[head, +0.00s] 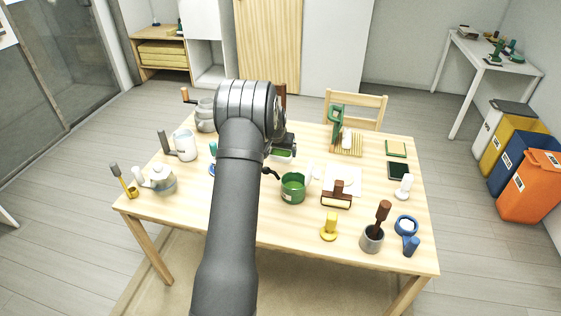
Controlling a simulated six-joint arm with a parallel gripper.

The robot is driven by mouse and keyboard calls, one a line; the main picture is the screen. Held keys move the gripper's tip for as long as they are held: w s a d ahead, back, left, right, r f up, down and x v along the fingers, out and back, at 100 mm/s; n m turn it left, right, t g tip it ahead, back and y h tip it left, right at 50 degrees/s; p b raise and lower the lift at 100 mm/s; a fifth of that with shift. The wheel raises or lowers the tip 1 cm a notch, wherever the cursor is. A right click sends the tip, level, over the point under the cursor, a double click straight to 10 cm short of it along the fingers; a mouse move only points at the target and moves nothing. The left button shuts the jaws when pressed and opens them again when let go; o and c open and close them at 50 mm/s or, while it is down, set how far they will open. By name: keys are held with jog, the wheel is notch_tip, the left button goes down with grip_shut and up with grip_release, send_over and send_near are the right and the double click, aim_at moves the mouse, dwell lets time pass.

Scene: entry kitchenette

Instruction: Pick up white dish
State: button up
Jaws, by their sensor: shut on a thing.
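My arm reaches over the wooden table (185,215), and my gripper (284,148) is at its far middle. A small pale, whitish dish (284,160) with something green in it shows right under my gripper. My gripper is shut on it. The fingertips are small and partly hidden by my wrist. I cannot tell whether the dish touches the table.
A green pot (293,188) stands just in front of the dish. A green-handled tool (337,120) and a wooden slatted rack (347,146) are to the right. Jugs (185,145) stand at left. A chair (357,105) is behind the table.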

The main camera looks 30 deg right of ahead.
jog(key=w+a, duration=0.1)
jog(key=w+a+f, duration=0.1)
jog(key=shift+w+a, duration=0.15)
jog(key=shift+a, duration=0.25)
notch_tip(320, 180, down, 6)
jog(key=shift+r, duration=0.2)
jog(key=shift+f, duration=1.9)
jog(key=shift+f, duration=0.15)
jog(key=o, duration=0.9)
jog(key=v, duration=1.2)
